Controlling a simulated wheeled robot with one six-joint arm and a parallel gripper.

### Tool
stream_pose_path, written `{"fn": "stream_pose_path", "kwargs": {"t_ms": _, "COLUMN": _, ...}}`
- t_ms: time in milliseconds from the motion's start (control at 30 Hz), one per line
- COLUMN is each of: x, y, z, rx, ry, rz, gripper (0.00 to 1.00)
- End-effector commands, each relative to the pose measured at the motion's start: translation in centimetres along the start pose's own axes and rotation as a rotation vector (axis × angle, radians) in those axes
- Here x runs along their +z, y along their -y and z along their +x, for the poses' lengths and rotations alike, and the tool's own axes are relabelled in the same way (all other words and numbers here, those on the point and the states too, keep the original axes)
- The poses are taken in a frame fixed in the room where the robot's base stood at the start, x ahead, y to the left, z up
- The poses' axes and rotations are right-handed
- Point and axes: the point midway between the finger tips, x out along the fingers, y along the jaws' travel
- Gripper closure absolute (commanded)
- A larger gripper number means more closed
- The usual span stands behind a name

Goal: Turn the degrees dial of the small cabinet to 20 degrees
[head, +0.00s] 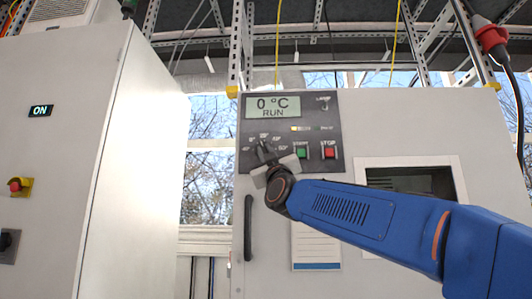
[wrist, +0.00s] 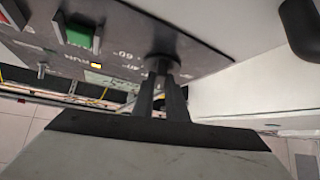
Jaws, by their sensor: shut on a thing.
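The small cabinet (head: 400,115) has a dark control panel (head: 331,128) with a display (head: 273,107) reading 0 °C and RUN. The degrees dial (head: 263,147) sits below the display, ringed by small degree marks. My gripper (head: 267,156) is at the dial, its fingers shut on it. In the wrist view the fingers (wrist: 165,88) close around the black knob of the dial (wrist: 162,60). The dial's pointer is mostly hidden by my fingers, so its exact setting cannot be read.
The green START button (head: 302,152) and red STOP button (head: 329,152) are close on the right of the dial. A black door handle (head: 248,228) is below left. A recessed window (head: 410,180) is at right. A tall cabinet (head: 60,150) stands at left.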

Motion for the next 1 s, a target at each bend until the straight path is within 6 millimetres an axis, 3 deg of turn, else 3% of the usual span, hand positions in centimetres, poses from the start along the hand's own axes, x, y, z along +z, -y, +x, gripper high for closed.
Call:
{"fn": "stream_pose_path", "kwargs": {"t_ms": 533, "x": -0.04, "y": 0.67, "z": 0.07, "rx": 0.220, "ry": 0.000, "rz": 0.223, "gripper": 1.00}}
{"fn": "stream_pose_path", "kwargs": {"t_ms": 1000, "x": -0.04, "y": 0.68, "z": 0.10, "rx": 0.269, "ry": 0.000, "rz": 0.269, "gripper": 1.00}}
